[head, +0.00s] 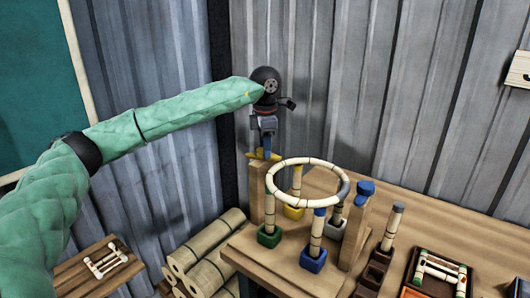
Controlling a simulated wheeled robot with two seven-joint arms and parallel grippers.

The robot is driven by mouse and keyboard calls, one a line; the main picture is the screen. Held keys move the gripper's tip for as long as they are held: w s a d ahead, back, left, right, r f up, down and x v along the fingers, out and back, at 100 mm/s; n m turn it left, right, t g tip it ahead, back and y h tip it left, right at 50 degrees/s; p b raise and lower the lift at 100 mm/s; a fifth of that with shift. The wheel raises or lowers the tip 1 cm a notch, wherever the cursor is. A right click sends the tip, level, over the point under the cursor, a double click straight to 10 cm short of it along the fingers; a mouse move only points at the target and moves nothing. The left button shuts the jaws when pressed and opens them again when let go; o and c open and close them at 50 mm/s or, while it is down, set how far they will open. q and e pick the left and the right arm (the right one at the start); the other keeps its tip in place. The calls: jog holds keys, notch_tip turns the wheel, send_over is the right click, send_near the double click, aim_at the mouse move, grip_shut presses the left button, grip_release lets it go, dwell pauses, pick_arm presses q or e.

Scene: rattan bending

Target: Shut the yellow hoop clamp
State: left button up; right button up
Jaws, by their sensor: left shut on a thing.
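The yellow hoop clamp (264,156) sits at the top of the left wooden post (256,192), beside the left edge of the rattan hoop (276,196). My left gripper (265,146) points down onto the clamp from above and is shut on it. The fingers hide part of the clamp, and I cannot tell how far its lever is turned. A blue clamp (365,187) sits on the right wooden post (356,225), by the hoop's right side. The hoop lies roughly level above several upright rattan legs. My right gripper is not in view.
The legs stand in green (269,235), yellow (294,211), blue (313,259) and grey (336,229) sockets on the wooden bench (450,222). A brown holder (376,268) and a dark tray (411,273) are at right. Rattan poles (205,250) lie below left. A corrugated wall stands close behind.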

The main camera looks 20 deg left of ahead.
pick_arm(q)
jog(key=shift+f+m+b, duration=0.1)
jog(key=shift+m+b, duration=0.65)
jog(key=shift+m, duration=0.05)
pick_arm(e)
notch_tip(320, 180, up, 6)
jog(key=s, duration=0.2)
pick_arm(q)
jog(key=m+b, duration=0.2)
jog(key=shift+s+m+b, duration=0.1)
jog(key=shift+m+b, duration=0.25)
jog(key=shift+m, duration=0.05)
jog(key=shift+m+b, duration=0.35)
jog(key=shift+m, duration=0.15)
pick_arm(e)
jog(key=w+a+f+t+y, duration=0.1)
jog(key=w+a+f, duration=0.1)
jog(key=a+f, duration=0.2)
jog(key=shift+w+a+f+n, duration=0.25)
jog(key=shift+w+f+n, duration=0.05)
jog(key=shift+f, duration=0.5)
pick_arm(q)
jog(key=o, duration=1)
